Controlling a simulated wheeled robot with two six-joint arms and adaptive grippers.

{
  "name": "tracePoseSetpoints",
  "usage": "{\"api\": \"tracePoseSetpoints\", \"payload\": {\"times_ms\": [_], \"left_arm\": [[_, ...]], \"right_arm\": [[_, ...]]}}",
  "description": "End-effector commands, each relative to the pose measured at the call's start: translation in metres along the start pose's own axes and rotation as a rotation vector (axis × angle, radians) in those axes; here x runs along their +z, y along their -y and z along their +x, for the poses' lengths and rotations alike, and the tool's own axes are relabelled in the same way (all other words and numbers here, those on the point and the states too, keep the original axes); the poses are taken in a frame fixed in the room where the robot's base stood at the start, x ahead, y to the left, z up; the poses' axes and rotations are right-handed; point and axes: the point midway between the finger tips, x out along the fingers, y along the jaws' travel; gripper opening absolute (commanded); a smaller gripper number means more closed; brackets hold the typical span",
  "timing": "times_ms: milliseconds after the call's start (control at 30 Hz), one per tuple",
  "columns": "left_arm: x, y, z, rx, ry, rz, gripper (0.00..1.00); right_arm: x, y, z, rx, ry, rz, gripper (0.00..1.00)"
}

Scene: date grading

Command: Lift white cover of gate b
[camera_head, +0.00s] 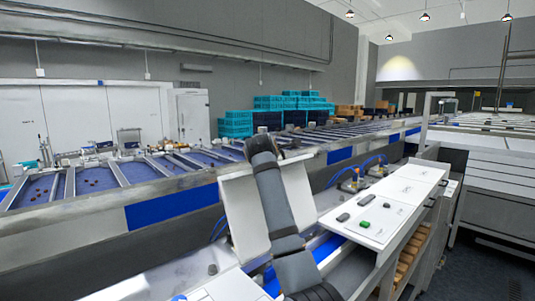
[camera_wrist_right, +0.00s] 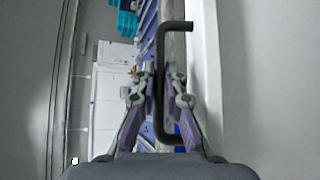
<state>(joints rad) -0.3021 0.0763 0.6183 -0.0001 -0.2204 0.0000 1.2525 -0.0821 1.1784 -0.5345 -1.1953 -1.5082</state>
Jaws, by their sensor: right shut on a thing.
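The white cover (camera_head: 238,210) stands raised and tilted in the middle of the head view. My right arm lies across its front and hides its centre. My right gripper (camera_wrist_right: 162,82) is shut on the cover's dark bar handle (camera_wrist_right: 175,26) in the right wrist view, with one finger on each side of the bar. In the head view the gripper is at the cover's top edge, where the fingers are hard to make out. A pale panel (camera_wrist_right: 240,80) fills the right of the wrist view. My left gripper is not in view.
A white panel (camera_head: 395,195) with dark and green controls lies right of the cover. Blue hoses and fittings (camera_head: 350,185) sit behind it. A long blue-decked conveyor (camera_head: 95,178) runs along the back. Teal crates (camera_head: 237,122) are stacked beyond it.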

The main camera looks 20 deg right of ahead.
Motion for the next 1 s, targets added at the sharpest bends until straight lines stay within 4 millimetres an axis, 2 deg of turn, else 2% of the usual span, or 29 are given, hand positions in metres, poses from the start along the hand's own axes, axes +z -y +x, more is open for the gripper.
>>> {"api": "tracePoseSetpoints", "payload": {"times_ms": [100,133,300,633,767,1000], "left_arm": [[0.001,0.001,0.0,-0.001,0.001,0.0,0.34],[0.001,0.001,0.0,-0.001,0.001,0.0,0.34],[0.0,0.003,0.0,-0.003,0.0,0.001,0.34],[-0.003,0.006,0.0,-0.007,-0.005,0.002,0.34],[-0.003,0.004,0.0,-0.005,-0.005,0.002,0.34],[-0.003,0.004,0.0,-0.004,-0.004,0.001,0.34]], "right_arm": [[0.002,-0.001,0.0,0.003,0.005,-0.002,0.0],[0.002,-0.001,0.0,0.003,0.005,-0.002,0.13],[0.002,-0.001,0.0,0.002,0.004,-0.001,0.34],[-0.001,0.001,-0.005,-0.002,0.0,-0.001,0.34],[-0.001,0.001,-0.028,0.0,-0.003,0.002,0.34],[0.0,-0.001,-0.088,0.005,-0.001,0.003,0.34]]}}
